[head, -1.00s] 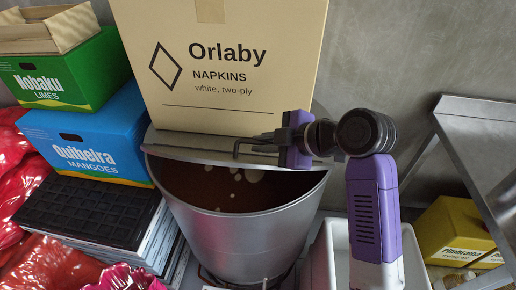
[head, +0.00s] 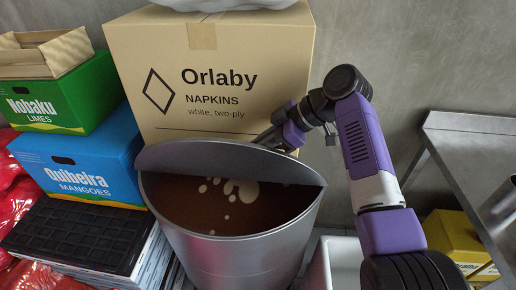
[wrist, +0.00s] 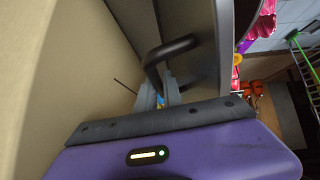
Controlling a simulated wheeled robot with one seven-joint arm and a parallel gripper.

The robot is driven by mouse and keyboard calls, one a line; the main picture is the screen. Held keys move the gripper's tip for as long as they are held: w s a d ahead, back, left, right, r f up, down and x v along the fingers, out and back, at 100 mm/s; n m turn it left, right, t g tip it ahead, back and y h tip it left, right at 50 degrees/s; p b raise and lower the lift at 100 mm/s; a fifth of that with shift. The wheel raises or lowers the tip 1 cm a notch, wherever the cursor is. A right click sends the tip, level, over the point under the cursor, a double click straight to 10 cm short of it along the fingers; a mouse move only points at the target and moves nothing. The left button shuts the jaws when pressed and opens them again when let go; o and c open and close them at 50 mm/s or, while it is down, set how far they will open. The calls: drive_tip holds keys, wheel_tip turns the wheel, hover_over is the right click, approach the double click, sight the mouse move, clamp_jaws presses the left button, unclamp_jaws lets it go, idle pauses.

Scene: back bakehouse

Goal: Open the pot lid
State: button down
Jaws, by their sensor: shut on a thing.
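The large metal pot (head: 225,255) holds brown liquid with pale blobs, seen through its open front part. Its grey lid (head: 210,158) is tilted up at the back of the pot, in front of the napkin box. My gripper (head: 268,138) is behind the lid's right part, its fingertips largely hidden there in the head view. In the wrist view, the dark bent handle (wrist: 168,50) stands out from the lid (wrist: 226,45). The fingers of my gripper (wrist: 170,92) are closed on this handle.
The Orlaby napkin box (head: 215,60) stands close behind the lid and gripper. The blue mango box (head: 80,160), green limes box (head: 55,98) and black tray (head: 75,235) crowd the left. A metal table (head: 470,145) and a white bin (head: 345,262) are at right.

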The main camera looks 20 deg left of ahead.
drive_tip(key=shift+w, duration=0.15)
idle(0.3)
drive_tip(key=c, duration=1.5)
unclamp_jaws()
drive_tip(key=b+v, duration=0.2)
drive_tip(key=v, duration=0.5)
drive_tip(key=shift+d+r, duration=0.25)
drive_tip(key=shift+d, duration=0.05)
drive_tip(key=shift+d, duration=0.15)
